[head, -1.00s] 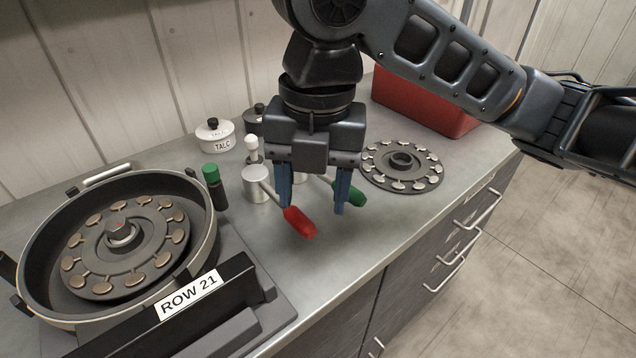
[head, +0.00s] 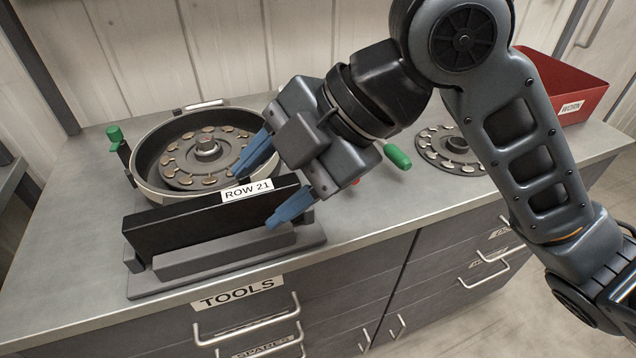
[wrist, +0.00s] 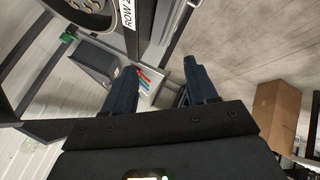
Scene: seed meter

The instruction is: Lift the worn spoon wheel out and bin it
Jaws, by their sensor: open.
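A round dark wheel (head: 186,152) with pale metal spoons around its rim sits in the open round housing (head: 143,165) at the left of the bench; part of it shows at the top of the wrist view (wrist: 72,8). A similar wheel (head: 432,145) lies flat on the bench to the right. A red bin (head: 588,98) labelled WORN stands at the back right. My gripper (head: 258,192) is open, tilted, with nothing between its blue fingers, over the front right of the housing near the ROW 21 panel (head: 165,226). My gripper hides the housing's right side.
A green knob (head: 116,135) stands left of the housing. A green handle (head: 397,156) and a mostly hidden red handle (head: 355,182) show beside my gripper. The bench front edge and drawers labelled TOOLS (head: 238,291) lie below. The bench left of the housing is clear.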

